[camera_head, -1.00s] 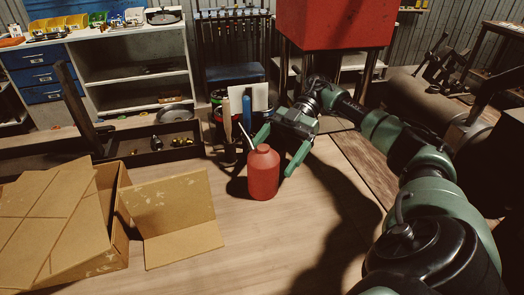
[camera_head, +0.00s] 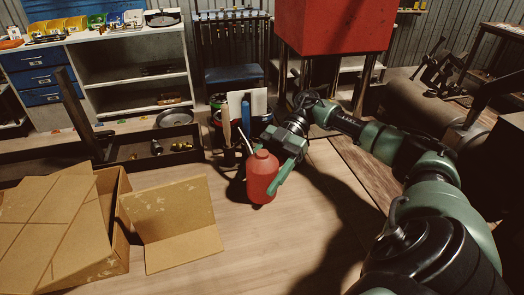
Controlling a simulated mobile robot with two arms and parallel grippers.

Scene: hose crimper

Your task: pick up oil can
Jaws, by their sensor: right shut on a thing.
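The oil can (camera_head: 261,178) is a red, rounded bottle with a thin pale spout that tilts up to the left. It is at the middle of the head view, over the light wooden surface. My right gripper (camera_head: 267,168) is shut on the oil can, with one green finger along its right side. The other finger is mostly hidden behind the can. I cannot tell whether the can's base touches the surface. My left gripper is not in view.
A dark tray (camera_head: 152,160) with small parts and a holder of tools (camera_head: 226,130) lie behind. The wooden surface in front is clear.

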